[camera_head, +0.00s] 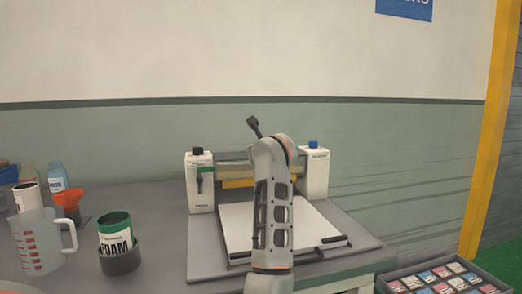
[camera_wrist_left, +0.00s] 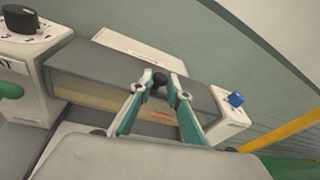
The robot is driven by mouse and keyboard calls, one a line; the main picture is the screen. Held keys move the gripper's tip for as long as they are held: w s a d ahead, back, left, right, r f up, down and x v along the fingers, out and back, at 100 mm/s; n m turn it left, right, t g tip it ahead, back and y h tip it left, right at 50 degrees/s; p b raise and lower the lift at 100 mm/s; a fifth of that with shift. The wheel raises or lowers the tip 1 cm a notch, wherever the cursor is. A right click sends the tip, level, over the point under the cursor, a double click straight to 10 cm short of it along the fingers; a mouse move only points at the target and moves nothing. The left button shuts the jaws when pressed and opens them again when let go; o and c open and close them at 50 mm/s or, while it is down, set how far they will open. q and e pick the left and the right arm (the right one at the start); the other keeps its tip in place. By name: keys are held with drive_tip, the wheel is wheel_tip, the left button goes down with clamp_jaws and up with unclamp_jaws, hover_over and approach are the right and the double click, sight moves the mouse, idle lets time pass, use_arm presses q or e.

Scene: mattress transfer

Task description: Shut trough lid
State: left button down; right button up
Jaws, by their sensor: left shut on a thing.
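The trough machine stands on the bench in the head view, with a white left end block (camera_head: 200,185) and a white right end block (camera_head: 315,175). A grey trough lid (camera_head: 234,158) spans between them above a yellow strip (camera_head: 236,183). In the left wrist view the lid (camera_wrist_left: 95,68) is a long grey bar with a dark knob (camera_wrist_left: 160,79) on it. My left gripper (camera_wrist_left: 160,84) is shut on this knob. In the head view my arm hides the gripper and the middle of the lid. I cannot tell how far open the lid is. My right gripper is not in view.
A flat white bed (camera_head: 238,222) lies in front of the machine. A measuring jug (camera_head: 38,245), a foam tin (camera_head: 115,236) in a dark cup (camera_head: 121,262) and bottles stand left. A tray of small blocks (camera_head: 395,275) is at lower right. The wall is close behind.

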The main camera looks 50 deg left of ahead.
use_arm(q)
drive_tip(key=shift+w+f, duration=0.1)
drive_tip(key=shift+f, duration=0.55)
drive_tip(key=c, duration=2.2)
unclamp_jaws()
drive_tip(key=v, duration=0.8)
drive_tip(key=r+v, duration=0.1)
drive_tip(key=v, duration=0.3)
drive_tip(key=shift+r, duration=0.1)
